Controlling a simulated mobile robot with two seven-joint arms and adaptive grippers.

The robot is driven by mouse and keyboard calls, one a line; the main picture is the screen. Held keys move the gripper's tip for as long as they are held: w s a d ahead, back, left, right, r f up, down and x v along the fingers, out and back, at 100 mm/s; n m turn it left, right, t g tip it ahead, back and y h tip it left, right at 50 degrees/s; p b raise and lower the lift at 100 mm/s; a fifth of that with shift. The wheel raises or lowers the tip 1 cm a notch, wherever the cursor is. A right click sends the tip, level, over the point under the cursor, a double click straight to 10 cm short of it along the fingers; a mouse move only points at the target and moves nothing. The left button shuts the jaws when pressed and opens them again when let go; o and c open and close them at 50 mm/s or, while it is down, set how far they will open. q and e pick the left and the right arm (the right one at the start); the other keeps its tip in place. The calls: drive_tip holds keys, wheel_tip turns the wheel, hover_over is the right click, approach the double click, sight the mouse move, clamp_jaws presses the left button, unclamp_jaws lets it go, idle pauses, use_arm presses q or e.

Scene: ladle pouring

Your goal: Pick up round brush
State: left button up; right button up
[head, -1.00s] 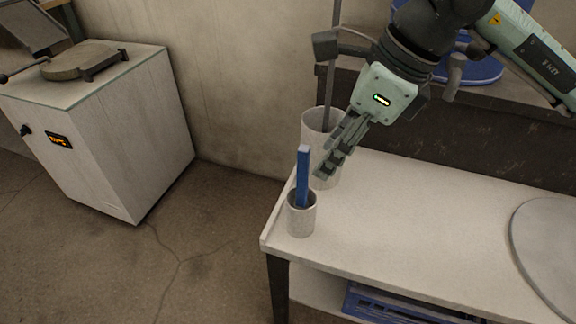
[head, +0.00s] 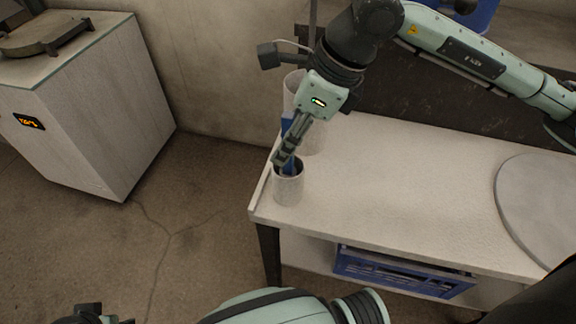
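My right gripper (head: 283,160) points down at the handle just above the cup rim. Its fingers overlap the handle and hide part of it, and I cannot tell whether they are closed on it. My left gripper (head: 92,314) shows only in part at the bottom left edge, and its finger state is unclear.
A taller light container (head: 293,93) with a long rod stands just behind the cup. A round grey disc (head: 545,205) lies at the table's right. The middle of the white table (head: 400,185) is clear. A blue crate (head: 400,272) is on the shelf below.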

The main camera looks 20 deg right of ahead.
drive_tip(key=shift+c, duration=0.3)
use_arm(q)
drive_tip(key=shift+r, duration=0.15)
use_arm(e)
clamp_jaws()
